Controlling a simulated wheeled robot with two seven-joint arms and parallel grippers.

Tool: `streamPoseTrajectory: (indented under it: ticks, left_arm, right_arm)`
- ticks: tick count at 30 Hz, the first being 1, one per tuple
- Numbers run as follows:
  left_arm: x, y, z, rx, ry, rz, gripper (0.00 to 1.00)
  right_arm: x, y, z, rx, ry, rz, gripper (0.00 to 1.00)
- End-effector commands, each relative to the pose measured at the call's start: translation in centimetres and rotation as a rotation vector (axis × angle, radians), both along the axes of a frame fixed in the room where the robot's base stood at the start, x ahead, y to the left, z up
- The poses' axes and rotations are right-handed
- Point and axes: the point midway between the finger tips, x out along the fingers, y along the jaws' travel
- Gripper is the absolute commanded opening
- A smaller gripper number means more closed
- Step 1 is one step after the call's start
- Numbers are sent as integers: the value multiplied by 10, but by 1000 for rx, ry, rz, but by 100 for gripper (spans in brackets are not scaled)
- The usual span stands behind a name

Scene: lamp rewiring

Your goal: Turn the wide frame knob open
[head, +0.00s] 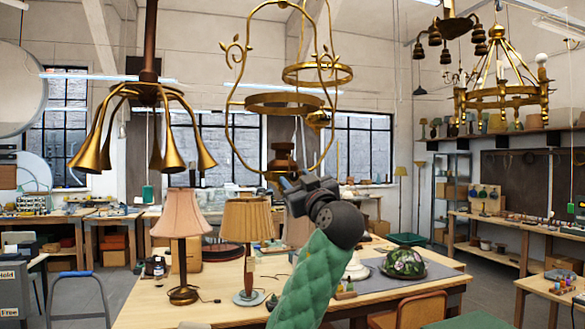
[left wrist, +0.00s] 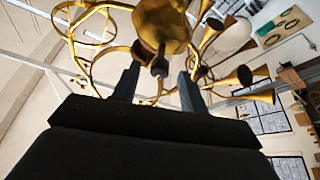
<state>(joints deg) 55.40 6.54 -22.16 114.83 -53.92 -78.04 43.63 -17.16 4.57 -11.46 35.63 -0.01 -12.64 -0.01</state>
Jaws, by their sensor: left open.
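The wide brass frame (head: 236,125) hangs at the centre of the head view, with curved side arms and rings. My left gripper (head: 290,184) is just below the frame's lower end, pointing up and to the left. In the left wrist view, a faceted brass body (left wrist: 163,25) fills the top centre. A small dark knob (left wrist: 160,66) projects from it, and I take this to be the frame knob. My left gripper (left wrist: 158,84) is open, with one finger on each side of the knob in the picture. I cannot tell whether they touch. My right gripper is out of view.
A brass lamp with horn-shaped arms (head: 150,92) hangs left of the frame. Two shaded lamps (head: 182,225) (head: 247,230) stand on the wooden table (head: 140,312) below. A stained-glass shade (head: 403,263) lies on a grey mat to the right. A brass chandelier (head: 502,92) hangs farther right.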

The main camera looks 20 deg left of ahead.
Motion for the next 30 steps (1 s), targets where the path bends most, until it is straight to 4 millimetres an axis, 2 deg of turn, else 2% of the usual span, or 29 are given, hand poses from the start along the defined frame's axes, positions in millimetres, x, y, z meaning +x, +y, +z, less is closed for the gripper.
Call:
streamPoseTrajectory:
  ticks: [1, 6, 20, 23, 27, 30]
  left_arm:
    - [5, 5, 7, 2, 1, 2, 43]
    - [16, 14, 11, 1, 2, 0, 43]
    - [23, 19, 11, 0, 1, -1, 43]
    - [23, 19, 11, 0, 1, -1, 28]
    - [23, 19, 11, 0, 1, -1, 0]
    - [23, 19, 11, 1, 1, -1, 0]
  right_arm:
    - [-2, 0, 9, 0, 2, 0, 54]
    - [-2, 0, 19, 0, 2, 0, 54]
    - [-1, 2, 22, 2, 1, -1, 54]
    - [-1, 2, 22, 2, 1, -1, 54]
    - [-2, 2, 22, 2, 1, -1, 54]
    - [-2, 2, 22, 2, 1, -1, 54]
